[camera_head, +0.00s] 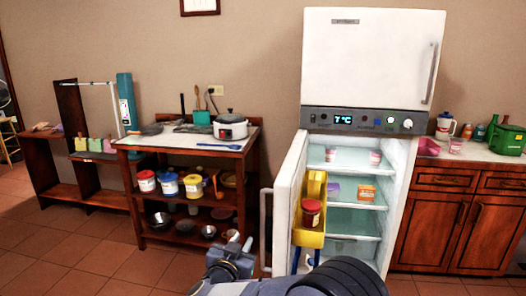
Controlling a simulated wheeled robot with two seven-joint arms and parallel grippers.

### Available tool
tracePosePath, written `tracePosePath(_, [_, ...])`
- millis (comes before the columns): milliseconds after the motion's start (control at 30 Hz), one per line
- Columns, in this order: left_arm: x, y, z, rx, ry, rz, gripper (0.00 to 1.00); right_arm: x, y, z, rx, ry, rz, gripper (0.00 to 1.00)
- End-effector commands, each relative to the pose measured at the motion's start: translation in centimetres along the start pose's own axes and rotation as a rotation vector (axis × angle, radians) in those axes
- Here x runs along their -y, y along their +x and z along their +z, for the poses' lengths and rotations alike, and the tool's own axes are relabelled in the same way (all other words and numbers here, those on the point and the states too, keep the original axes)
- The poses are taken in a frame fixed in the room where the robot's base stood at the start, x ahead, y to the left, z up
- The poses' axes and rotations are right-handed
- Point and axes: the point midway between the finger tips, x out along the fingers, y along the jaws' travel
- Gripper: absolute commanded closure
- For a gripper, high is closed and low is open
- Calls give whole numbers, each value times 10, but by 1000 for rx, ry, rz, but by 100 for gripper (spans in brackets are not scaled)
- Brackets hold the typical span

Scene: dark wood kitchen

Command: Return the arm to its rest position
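My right arm (290,287) comes in at the bottom edge. My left gripper is out of view.
The white fridge (372,60) has its lower door (287,190) swung open. A yellow door bin (312,236) holds a red jar (311,212). A wooden shelf table (190,146) stands left, a wooden counter (440,219) right. Tiled floor (90,250) is clear at left.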

Motion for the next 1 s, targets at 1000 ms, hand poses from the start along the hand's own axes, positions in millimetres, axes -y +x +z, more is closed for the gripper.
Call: tracePosePath(1000, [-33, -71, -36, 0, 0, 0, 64, -307, -255, -114, 922, 130, -415, 77])
